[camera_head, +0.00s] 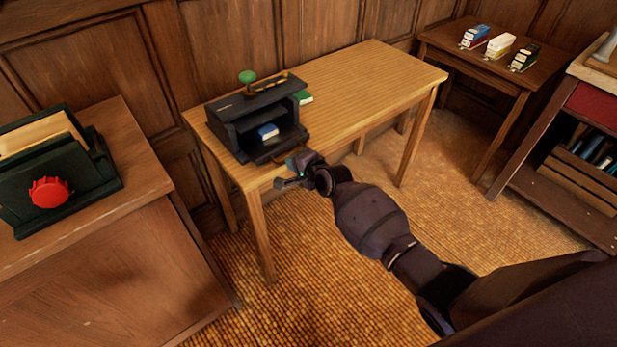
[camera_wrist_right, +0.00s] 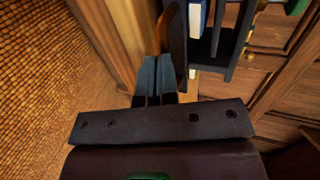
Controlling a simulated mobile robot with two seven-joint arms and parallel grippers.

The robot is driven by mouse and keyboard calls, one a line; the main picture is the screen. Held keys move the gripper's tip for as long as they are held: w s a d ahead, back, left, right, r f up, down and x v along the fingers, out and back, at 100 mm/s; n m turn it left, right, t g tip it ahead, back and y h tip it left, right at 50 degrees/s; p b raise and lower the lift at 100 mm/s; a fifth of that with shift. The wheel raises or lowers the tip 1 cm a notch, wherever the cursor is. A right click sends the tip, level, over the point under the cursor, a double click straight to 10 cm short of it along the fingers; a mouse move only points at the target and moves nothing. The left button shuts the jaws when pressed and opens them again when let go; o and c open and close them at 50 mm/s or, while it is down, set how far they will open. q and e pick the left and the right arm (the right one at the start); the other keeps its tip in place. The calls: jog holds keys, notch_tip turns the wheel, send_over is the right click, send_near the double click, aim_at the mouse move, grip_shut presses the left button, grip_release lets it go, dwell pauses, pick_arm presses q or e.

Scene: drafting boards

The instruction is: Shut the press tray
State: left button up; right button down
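The dark press (camera_head: 232,105) stands at the left end of the wooden table, with a green knob (camera_head: 247,77) on top. Its tray (camera_head: 268,154) sticks out at the front, partly drawn out. A blue and white block (camera_head: 267,131) is in the press's opening. My right gripper (camera_head: 290,178) is just in front of the tray, by the table's front edge. In the right wrist view its fingers (camera_wrist_right: 156,64) are together, tips at the brown curved handle (camera_wrist_right: 166,28) on the tray front. I cannot tell whether the handle is between them. My left gripper is not in view.
A cabinet with a dark green holder and red knob (camera_head: 50,191) stands at left. A side table (camera_head: 480,61) holds three small staplers-like items.

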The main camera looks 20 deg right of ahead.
aim_at(281, 151)
jog(key=w, duration=0.2)
jog(key=w+a+b, duration=0.1)
jog(key=w, duration=0.1)
jog(key=shift+a+f, duration=0.15)
jog(key=shift+a, duration=0.05)
jog(key=shift+r, duration=0.2)
jog(key=shift+w+r, duration=0.1)
